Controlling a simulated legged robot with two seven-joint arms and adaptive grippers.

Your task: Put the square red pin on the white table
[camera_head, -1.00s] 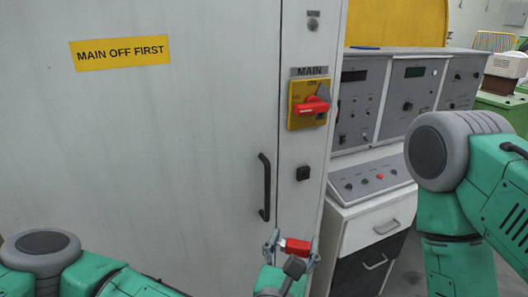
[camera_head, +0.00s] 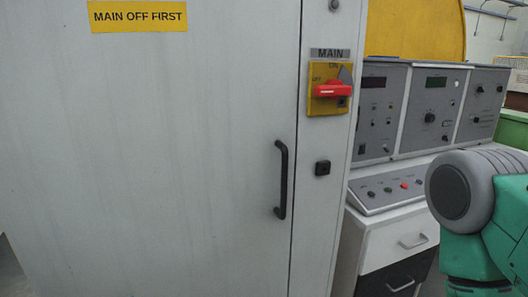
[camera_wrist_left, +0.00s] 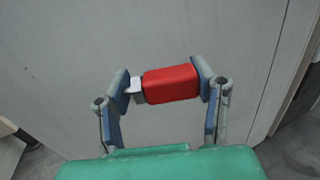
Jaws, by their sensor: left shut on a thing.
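The square red pin (camera_wrist_left: 170,84) is in the left wrist view, a red block with a small pale end piece on its left. My left gripper (camera_wrist_left: 166,85) is shut on it, one finger at each end, and holds it in front of a grey panel. The left gripper and the pin are not in the head view. My right gripper is not in view; only part of my right arm shows at the right of the head view. No white table can be made out in either view.
A grey cabinet (camera_head: 150,160) with a black handle (camera_head: 281,180) and a red main switch (camera_head: 333,91) fills the left and middle of the head view. A control console (camera_head: 402,190) with drawers stands right of it. Some floor shows at the lower left.

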